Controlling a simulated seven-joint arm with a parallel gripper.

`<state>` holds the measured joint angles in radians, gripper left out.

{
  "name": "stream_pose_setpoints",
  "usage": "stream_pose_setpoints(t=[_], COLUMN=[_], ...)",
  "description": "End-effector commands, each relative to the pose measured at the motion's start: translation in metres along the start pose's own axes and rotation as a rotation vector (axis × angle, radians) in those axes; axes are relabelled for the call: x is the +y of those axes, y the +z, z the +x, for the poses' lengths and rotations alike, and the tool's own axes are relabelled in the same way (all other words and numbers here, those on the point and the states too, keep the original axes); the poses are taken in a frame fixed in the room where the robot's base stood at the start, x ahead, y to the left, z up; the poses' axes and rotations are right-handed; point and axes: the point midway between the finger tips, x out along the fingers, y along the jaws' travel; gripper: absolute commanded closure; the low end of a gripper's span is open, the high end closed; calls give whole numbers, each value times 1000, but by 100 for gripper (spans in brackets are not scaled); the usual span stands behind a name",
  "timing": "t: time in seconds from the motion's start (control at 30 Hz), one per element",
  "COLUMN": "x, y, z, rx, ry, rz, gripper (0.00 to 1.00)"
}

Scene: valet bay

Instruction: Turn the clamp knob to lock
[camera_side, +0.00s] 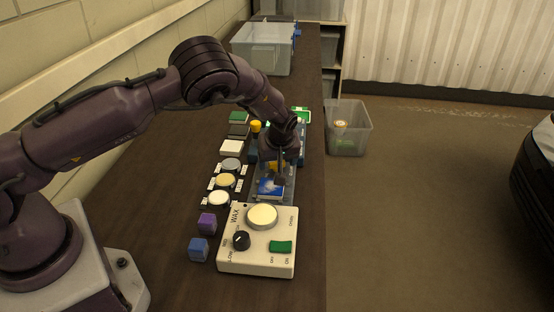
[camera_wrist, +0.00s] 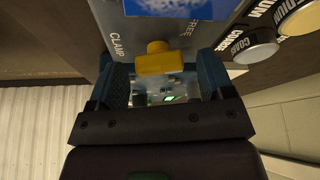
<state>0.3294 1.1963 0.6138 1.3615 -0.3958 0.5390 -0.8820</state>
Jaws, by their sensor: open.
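The yellow clamp knob (camera_wrist: 160,63) sits on a grey plate (camera_wrist: 100,22) in the wrist view, between the printed words CLAMP on the left and FREE on the right. Its narrow stub points up in that view, toward a blue panel (camera_wrist: 170,7). My gripper (camera_wrist: 160,78) is open, with one dark blue finger on each side of the knob and visible gaps between. In the side view my gripper (camera_side: 276,174) points down over the plate, just behind the blue and white panel (camera_side: 270,188). The arm partly hides the knob there.
A white WAX box (camera_side: 255,262) with a dial and green switch stands in front. Round tins, such as a silver one (camera_side: 231,165), and small blocks line the left. A clear bin (camera_side: 263,50) is at the back; another (camera_side: 349,128) stands right of the bench.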

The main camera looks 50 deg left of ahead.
Motion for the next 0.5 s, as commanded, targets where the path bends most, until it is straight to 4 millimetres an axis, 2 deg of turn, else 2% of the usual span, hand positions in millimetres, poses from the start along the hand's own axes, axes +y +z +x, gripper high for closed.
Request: stream_pose_setpoints(t=[0.27, 0.4, 0.47, 0.5], x=[0, 0, 0, 0], y=[0, 0, 0, 0], z=[1, 1, 1, 1], rx=[0, 0, 0, 0], ry=[1, 1, 1, 1], rz=[0, 0, 0, 0], gripper=[26, 58, 72, 75])
